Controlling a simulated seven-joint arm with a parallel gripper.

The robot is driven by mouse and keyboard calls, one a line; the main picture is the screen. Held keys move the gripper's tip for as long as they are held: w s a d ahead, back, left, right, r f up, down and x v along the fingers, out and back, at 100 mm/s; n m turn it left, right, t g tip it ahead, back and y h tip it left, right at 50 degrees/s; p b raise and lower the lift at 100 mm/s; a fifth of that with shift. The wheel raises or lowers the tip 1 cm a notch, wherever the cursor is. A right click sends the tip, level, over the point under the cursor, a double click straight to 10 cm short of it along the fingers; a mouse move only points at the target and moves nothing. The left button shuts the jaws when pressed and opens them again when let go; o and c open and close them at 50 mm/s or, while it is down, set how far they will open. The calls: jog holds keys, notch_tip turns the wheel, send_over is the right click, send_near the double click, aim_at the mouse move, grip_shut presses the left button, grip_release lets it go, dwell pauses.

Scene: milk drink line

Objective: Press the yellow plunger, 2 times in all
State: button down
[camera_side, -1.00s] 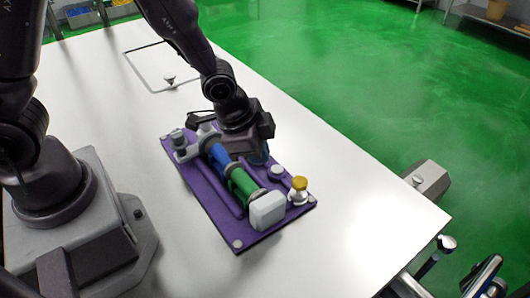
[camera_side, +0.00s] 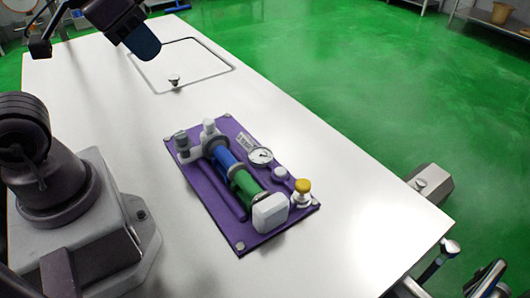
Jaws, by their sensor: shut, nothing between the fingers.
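The yellow plunger (camera_side: 302,186) is a yellow knob on a white collar. It stands upright near the front right corner of the purple board (camera_side: 222,221) on the white table. Nothing touches it. My gripper (camera_side: 143,43) is at the top left, high and well away from the board. Its blue fingertips are shut and empty. The board also bears a blue and green cylinder (camera_side: 237,184) with a white block (camera_side: 270,213) at its near end. Nothing hides the plunger.
A round gauge (camera_side: 260,156) and a small white button (camera_side: 280,174) sit beside the cylinder on the board. Grey and white posts (camera_side: 209,127) stand at its far end. A small knob (camera_side: 175,80) stands at a framed outline farther back. The table right of the board is bare.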

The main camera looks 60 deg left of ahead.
jog(key=m+g, duration=0.6)
jog(key=m, duration=1.2)
send_over(303, 183)
notch_tip(303, 183, down, 14)
notch_tip(303, 183, down, 14)
